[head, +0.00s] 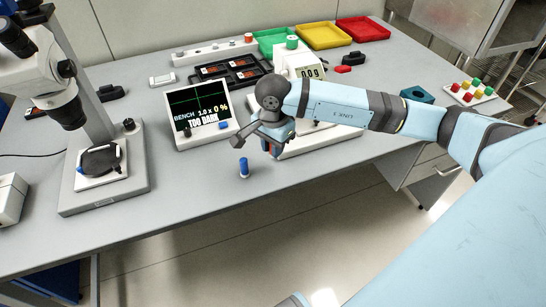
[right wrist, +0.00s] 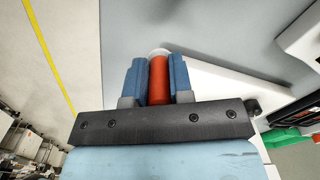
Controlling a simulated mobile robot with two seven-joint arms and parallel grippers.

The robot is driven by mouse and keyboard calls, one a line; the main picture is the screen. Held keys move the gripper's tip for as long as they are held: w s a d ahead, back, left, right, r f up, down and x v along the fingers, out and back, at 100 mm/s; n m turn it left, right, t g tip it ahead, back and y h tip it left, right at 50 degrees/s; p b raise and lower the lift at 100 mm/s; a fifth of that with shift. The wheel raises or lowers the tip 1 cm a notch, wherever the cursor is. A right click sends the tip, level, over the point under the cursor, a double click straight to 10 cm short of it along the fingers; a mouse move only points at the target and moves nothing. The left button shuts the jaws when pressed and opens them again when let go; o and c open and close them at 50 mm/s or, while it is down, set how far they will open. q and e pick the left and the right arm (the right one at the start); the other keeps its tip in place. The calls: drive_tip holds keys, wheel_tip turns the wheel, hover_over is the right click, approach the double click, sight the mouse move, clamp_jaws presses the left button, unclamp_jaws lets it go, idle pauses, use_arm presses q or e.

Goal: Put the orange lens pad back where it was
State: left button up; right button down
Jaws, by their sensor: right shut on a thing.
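The orange lens pad (right wrist: 158,80) is a reddish-orange cylinder with a pale end, seen in the right wrist view. It sits between the two blue fingers of my right gripper (right wrist: 157,82), which is shut on it. A blue upright cylinder (head: 244,168) stands on the bench just in front and left of the gripper. My left gripper is not in view.
A bench display (head: 202,112) reading "TOO DARK" stands left of the gripper. A microscope (head: 100,185) is at left. A scale (head: 310,73), a dark tray (head: 232,72), and green, yellow (head: 323,36) and red bins are behind. The front bench between microscope and blue cylinder is clear.

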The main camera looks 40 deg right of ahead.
sight(273, 166)
drive_tip(key=shift+f, duration=2.15)
drive_tip(key=shift+f+b, duration=0.15)
drive_tip(key=shift+b, duration=0.2)
drive_tip(key=c, duration=1)
unclamp_jaws()
